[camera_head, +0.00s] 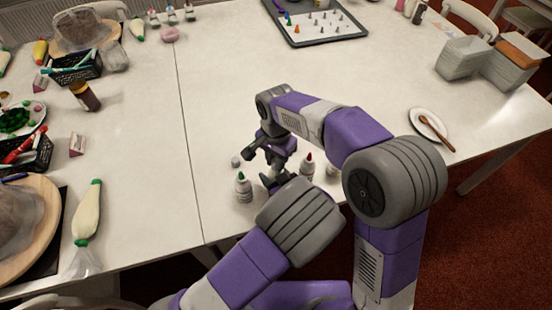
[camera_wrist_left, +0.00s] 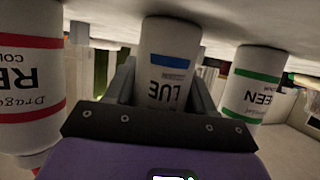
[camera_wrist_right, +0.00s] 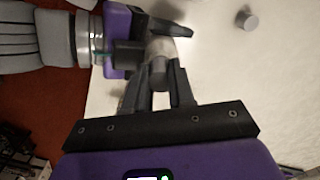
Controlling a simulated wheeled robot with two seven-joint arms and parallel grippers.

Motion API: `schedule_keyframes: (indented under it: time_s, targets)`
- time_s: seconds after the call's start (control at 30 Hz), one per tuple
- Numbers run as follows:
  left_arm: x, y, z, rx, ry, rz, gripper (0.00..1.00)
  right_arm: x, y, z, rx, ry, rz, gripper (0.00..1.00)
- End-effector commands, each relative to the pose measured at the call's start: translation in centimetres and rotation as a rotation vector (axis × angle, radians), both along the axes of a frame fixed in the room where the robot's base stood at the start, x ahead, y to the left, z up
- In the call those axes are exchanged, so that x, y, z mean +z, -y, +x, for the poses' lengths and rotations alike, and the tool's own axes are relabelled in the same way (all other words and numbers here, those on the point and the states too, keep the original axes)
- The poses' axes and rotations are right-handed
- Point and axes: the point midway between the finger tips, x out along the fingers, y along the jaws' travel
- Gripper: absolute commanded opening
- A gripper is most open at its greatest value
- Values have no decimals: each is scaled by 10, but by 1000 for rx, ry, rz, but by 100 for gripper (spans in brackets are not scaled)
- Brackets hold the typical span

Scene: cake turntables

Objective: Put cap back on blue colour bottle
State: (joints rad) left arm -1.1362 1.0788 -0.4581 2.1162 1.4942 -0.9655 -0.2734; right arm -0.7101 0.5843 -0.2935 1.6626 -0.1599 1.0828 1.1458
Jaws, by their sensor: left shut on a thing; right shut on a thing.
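In the left wrist view, the blue colour bottle (camera_wrist_left: 168,58) stands between the fingers of my left gripper (camera_wrist_left: 168,85), which is shut on it. My right gripper (camera_wrist_right: 160,68) is shut on a pale rounded piece (camera_wrist_right: 160,50), close against my left gripper's fingers. I cannot tell whether this piece is the cap or the bottle's top. In the head view, my right gripper (camera_head: 272,148) is above my left gripper (camera_head: 272,182); the blue bottle is hidden there. A small pale cap-like piece (camera_head: 236,161) lies on the table; it also shows in the right wrist view (camera_wrist_right: 246,19).
A green colour bottle (camera_head: 243,188) and a red colour bottle (camera_head: 307,167) stand on either side of my grippers; they also show in the left wrist view (camera_wrist_left: 250,85) (camera_wrist_left: 30,80). A white plate with a spoon (camera_head: 424,118) lies to the right. The table's middle is clear.

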Motion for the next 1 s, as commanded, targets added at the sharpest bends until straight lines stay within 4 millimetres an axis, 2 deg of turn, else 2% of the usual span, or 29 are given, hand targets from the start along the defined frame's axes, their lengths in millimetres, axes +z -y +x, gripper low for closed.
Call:
schedule_keyframes:
  time_s: [0.1,0.2,0.5,0.53,0.7,1.0]
  targets:
    - [0,0,0,0,0,0,0,0,-1,0,-156,0,1,0]
    - [0,0,0,0,-1,0,0,0,0,0,-225,0,0,0]
    - [0,0,0,0,-1,0,0,0,0,0,-244,0,0,0]
    - [0,0,0,0,-1,0,0,0,0,0,-243,0,0,25]
    - [0,0,0,0,-1,0,0,0,0,0,-242,0,0,49]
    - [0,0,0,0,0,0,0,3,0,0,-241,1,1,49]
